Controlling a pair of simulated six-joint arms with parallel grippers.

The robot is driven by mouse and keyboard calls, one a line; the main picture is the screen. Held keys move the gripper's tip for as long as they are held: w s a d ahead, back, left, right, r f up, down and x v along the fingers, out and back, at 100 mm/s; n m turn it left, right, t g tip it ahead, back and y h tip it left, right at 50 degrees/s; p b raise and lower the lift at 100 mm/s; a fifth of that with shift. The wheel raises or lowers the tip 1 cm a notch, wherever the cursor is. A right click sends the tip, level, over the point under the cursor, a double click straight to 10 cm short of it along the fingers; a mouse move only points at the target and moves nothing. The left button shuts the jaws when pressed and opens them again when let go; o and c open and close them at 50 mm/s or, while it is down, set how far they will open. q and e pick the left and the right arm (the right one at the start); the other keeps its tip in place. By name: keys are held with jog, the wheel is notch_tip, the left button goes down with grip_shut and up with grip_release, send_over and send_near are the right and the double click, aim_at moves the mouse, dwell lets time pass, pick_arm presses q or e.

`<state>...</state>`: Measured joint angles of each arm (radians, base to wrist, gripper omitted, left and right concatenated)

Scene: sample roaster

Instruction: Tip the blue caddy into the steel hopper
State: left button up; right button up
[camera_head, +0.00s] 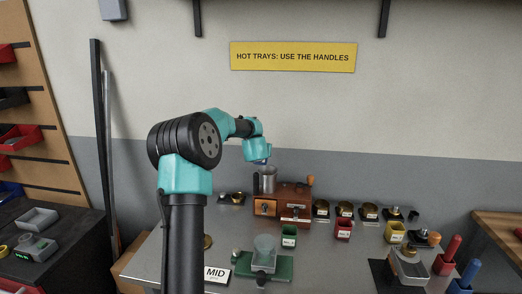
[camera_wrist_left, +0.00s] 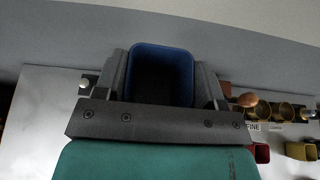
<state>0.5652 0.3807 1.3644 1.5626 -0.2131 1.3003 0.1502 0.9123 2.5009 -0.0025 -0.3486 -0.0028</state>
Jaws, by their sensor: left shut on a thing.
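The steel hopper (camera_head: 267,180) is a grey cylinder on top of the wooden roaster (camera_head: 284,204) in the head view. My left gripper (camera_wrist_left: 160,85) is shut on the blue caddy (camera_wrist_left: 160,72), with one finger on each side of it. The caddy's open mouth shows in the wrist view; its inside is dark and I cannot tell what it holds. My right gripper is not in view.
Green (camera_head: 289,236), red (camera_head: 343,229) and yellow (camera_head: 395,232) caddies stand on the steel table, in front of and right of the roaster. Several brass cups (camera_head: 345,210) line the back.

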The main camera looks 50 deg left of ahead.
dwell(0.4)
pick_arm(q)
jog(key=shift+w+d, duration=0.2)
jog(key=shift+d, duration=0.15)
jog(key=w+d+f+m+t+h, duration=0.1)
jog(key=w+d, duration=0.1)
jog(key=d, duration=1)
jog(key=w+d+f+m+t+h, duration=0.1)
jog(key=w+d+h, duration=0.1)
jog(key=d, duration=0.9)
jog(key=w+d+f+m+h, duration=0.1)
jog(key=w+d, duration=0.1)
jog(key=d, duration=1)
jog(key=s+d+m+h, duration=0.2)
jog(key=s+d, duration=0.4)
jog(key=d, duration=0.8)
jog(key=s+d+m+t+h, duration=0.1)
jog(key=s+d, duration=0.5)
jog(key=d, duration=0.8)
jog(key=shift+d+r+m+h, duration=0.25)
jog(key=shift+d+m+h, duration=0.1)
jog(key=shift+m+h, duration=0.45)
